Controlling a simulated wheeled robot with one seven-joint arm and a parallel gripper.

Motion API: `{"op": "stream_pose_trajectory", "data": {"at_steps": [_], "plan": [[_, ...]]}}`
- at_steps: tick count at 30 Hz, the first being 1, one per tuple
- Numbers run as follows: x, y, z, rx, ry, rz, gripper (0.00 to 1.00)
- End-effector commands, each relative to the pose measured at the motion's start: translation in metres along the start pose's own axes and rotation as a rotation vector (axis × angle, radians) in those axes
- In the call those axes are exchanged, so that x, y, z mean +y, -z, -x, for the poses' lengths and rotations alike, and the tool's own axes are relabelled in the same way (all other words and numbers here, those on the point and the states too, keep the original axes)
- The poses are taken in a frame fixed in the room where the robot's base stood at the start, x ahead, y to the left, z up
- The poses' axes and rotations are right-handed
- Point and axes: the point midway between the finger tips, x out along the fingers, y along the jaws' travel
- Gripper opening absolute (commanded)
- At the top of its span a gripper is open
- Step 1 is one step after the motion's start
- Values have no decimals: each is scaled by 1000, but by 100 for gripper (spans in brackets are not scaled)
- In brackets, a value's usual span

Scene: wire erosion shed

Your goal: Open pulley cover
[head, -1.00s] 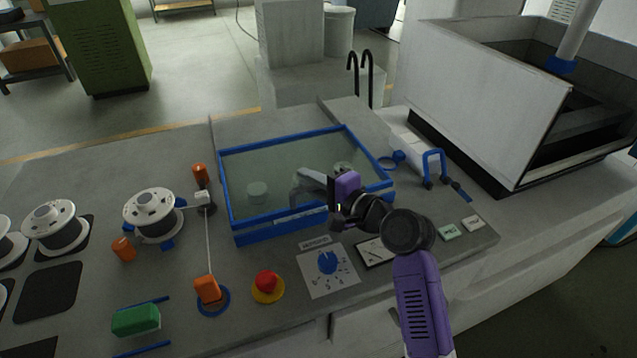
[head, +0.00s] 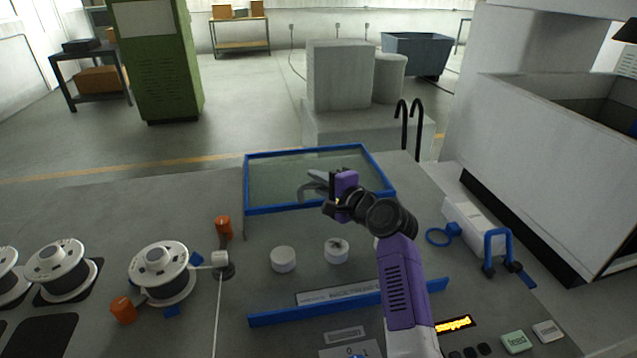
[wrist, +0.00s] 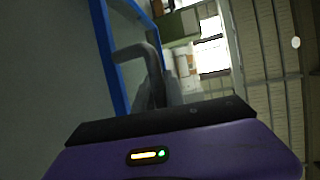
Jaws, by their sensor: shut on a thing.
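The pulley cover (head: 277,182) is a clear panel in a blue frame, and in the head view it stands raised, tilted up from the machine top. Its grey handle (head: 313,186) is on the near face. My gripper (head: 330,192) is shut on this handle. In the wrist view the curved handle (wrist: 138,52) runs between the gripper's fingers (wrist: 160,95), with the blue frame (wrist: 108,55) beside it. White pulleys (head: 283,259) lie uncovered below the panel, one partly hidden by my arm. A blue front strip (head: 300,313) remains on the machine top.
White wire spools (head: 162,270) and orange parts (head: 223,228) stand at the left. A blue bracket (head: 497,247) and blue ring (head: 438,237) are at the right, by the large white tank (head: 555,150). Black hooks (head: 408,125) rise behind the cover.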

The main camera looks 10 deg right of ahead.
Motion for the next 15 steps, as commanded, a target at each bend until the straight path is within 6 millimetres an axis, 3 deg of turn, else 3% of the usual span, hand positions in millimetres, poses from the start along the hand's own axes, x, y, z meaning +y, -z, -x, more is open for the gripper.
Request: {"op": "stream_pose_trajectory", "data": {"at_steps": [14,15], "plan": [[1,0,0,1,-1,-1,0],[1,1,0,1,-1,0,18]]}}
